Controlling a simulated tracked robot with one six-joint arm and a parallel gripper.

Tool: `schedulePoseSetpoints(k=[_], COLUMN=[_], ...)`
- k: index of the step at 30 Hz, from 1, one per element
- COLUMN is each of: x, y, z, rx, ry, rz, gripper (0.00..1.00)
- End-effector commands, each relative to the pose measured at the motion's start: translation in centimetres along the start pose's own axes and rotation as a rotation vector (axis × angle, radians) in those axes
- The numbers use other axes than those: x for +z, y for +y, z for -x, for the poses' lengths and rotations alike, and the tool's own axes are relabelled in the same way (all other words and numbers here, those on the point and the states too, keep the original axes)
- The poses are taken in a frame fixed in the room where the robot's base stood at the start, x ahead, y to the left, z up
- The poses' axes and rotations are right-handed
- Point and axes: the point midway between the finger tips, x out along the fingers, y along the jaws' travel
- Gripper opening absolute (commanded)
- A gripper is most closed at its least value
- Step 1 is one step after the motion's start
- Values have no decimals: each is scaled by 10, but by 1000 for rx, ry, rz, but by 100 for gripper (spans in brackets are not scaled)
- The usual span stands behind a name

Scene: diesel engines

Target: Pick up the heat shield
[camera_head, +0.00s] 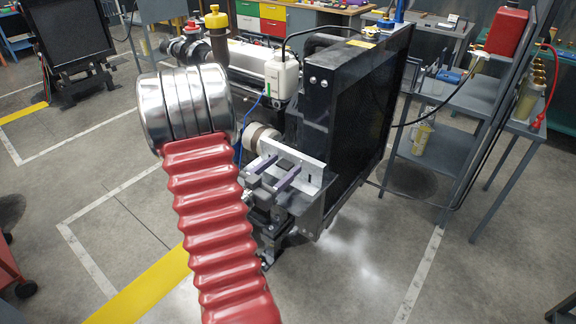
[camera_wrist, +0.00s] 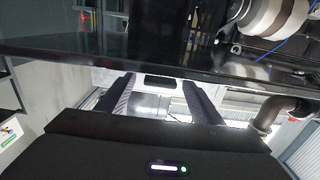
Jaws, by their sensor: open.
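A pale metal angled plate (camera_head: 300,158), which looks like the heat shield, is at the near end of the engine, beside the black radiator. My gripper (camera_head: 287,165) is open, and its two dark fingers reach over or against this plate in the head view. In the wrist view my gripper (camera_wrist: 160,84) shows its fingers apart, with a bright plate surface (camera_wrist: 158,98) between and beyond them. I cannot tell whether the fingers touch the plate. Its lower part is hidden by my gripper.
The black radiator (camera_head: 350,125) stands close on the right of my gripper. A white bottle (camera_head: 281,78) and a blue wire are just behind it. A grey shelf cart (camera_head: 440,140) stands further right. The floor in front is clear.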

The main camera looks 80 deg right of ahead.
Motion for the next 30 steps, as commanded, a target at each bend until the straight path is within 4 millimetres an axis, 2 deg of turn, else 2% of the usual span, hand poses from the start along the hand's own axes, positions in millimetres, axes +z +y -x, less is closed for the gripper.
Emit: schedulePoseSetpoints(k=[2,27,30], x=[0,0,0], y=[0,0,0], z=[0,0,0], rx=[0,0,0], ry=[0,0,0], rz=[0,0,0], gripper=[59,0,0])
